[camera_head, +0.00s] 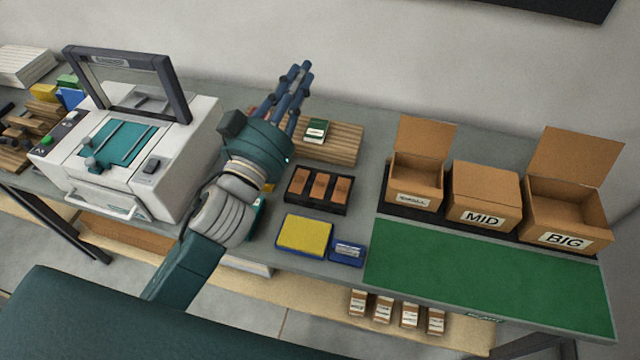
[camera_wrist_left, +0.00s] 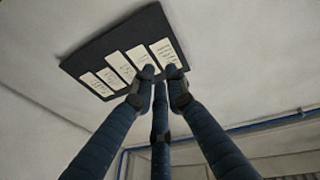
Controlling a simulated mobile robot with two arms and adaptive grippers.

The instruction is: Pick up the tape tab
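I cannot pick out a tape tab for certain in either view. My left gripper (camera_head: 296,72) is above the back of the bench, fingers pointing up and away toward the wall. Its fingers stand apart with nothing visible between them; they also show in the left wrist view (camera_wrist_left: 160,74). A small blue block with a pale label (camera_head: 347,250) lies to the right of a yellow pad in a blue tray (camera_head: 305,234). A black tray (camera_head: 318,205) holds three brown blocks. My right gripper is not in view.
A white machine with a raised frame (camera_head: 190,150) stands left of my left arm. An open box (camera_head: 415,190), a closed MID box (camera_head: 484,192) and an open BIG box (camera_head: 566,205) line the right back. The green mat (camera_head: 480,275) is clear. A dark board (camera_wrist_left: 85,55) hangs on the wall.

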